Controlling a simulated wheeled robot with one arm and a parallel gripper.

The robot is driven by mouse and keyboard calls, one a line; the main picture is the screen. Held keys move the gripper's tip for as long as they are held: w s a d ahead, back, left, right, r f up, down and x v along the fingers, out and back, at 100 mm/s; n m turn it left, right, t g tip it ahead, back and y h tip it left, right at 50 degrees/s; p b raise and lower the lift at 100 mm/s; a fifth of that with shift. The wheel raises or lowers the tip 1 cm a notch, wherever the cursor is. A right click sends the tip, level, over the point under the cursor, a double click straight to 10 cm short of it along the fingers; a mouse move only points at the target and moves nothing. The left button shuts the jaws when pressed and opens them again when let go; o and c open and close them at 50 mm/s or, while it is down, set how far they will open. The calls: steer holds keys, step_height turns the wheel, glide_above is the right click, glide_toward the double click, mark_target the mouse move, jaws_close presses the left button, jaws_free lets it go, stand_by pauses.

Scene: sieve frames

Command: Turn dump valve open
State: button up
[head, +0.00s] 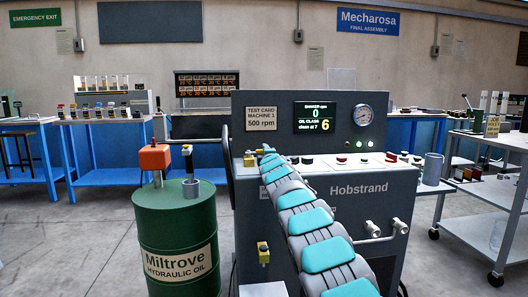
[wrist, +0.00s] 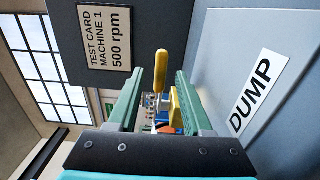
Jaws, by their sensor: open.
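In the wrist view, a yellow handle (wrist: 161,70) stands upright between the tips of my gripper's two green fingers. My gripper (wrist: 157,88) is open, with a gap visible on the handle's left. A second yellow piece (wrist: 175,108) lies close to the right finger; I cannot tell whether it touches. A white DUMP label (wrist: 258,92) is on the grey surface to the right. In the head view, my arm reaches the left end of the machine's panel, where a small yellow part (head: 249,158) shows beside its end. The fingers are not clear there.
The grey Hobstrand machine (head: 360,215) stands ahead, with a display (head: 315,118) reading 0 rpm and oil class 6. Another yellow fitting (head: 263,252) is low on its front. A green oil drum (head: 178,235) stands close on the left. A grey cart (head: 480,205) is at right.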

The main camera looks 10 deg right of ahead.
steer(key=shift+w+p, duration=0.55)
steer(key=shift+w, duration=0.65)
steer(key=shift+w+p, duration=0.3)
steer(key=shift+w, duration=0.25)
steer(key=shift+f, duration=0.1)
jaws_close()
stand_by(0.6)
